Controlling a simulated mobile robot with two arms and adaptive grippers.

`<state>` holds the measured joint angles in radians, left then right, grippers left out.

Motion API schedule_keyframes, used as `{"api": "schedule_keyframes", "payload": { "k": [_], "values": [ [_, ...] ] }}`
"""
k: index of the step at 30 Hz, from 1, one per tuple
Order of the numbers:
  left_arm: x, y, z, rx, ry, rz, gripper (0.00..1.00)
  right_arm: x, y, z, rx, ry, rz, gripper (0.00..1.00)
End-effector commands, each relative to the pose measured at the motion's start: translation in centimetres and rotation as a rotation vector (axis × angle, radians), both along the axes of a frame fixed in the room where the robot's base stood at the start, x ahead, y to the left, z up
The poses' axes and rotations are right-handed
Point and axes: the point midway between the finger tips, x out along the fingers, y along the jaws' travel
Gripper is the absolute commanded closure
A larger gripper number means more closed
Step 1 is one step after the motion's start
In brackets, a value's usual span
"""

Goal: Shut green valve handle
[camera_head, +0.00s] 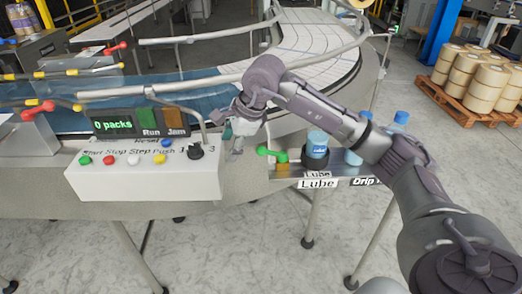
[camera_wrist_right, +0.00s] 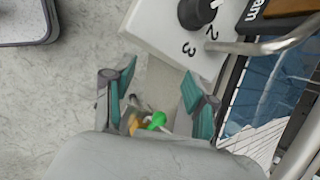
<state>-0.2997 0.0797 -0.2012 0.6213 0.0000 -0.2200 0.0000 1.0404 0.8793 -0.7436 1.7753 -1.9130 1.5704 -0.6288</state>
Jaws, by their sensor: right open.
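The green valve handle (camera_head: 272,154) sits on a yellow-orange valve body (camera_head: 282,168) beside the Lube bottle, right of the control box. In the right wrist view the green handle (camera_wrist_right: 157,121) shows low between the fingers, partly hidden by the gripper's body. My right gripper (camera_head: 236,146) is left of the handle in the head view, near the right end of the control box. In the wrist view the right gripper (camera_wrist_right: 160,72) is open, its two teal-padded fingers apart with nothing held. My left gripper is not in view.
The white control box (camera_head: 130,183) has coloured buttons and a black selector knob (camera_head: 195,152); the knob lies just beyond the fingers in the wrist view. A blue-capped Lube bottle (camera_head: 317,143) stands right of the valve. Conveyor rails (camera_head: 190,85) run behind. A pallet of rolls (camera_head: 472,95) is far right.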

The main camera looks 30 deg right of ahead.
Motion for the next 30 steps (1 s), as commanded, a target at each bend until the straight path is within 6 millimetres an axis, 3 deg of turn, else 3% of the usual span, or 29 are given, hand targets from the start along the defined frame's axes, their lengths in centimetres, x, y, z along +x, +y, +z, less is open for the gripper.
{"api": "schedule_keyframes", "payload": {
  "k": [1,3,7,13,24,30],
  "values": [
    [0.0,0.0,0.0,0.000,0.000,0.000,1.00,0.2,-3.0,1.0,-0.096,0.007,-0.042,0.44],
    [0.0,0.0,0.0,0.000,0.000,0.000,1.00,-0.1,-6.2,2.0,-0.198,0.027,-0.090,0.44],
    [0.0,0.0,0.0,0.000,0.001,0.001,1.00,-0.6,-9.4,3.1,-0.298,0.055,-0.145,0.44],
    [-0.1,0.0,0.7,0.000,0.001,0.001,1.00,-0.1,-10.1,1.6,-0.314,0.066,-0.154,0.44],
    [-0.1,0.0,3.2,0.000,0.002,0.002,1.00,2.3,-10.9,-5.6,-0.311,0.066,-0.152,0.44],
    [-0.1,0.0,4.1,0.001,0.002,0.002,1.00,3.4,-11.2,-8.4,-0.309,0.064,-0.152,0.44]
  ]
}}
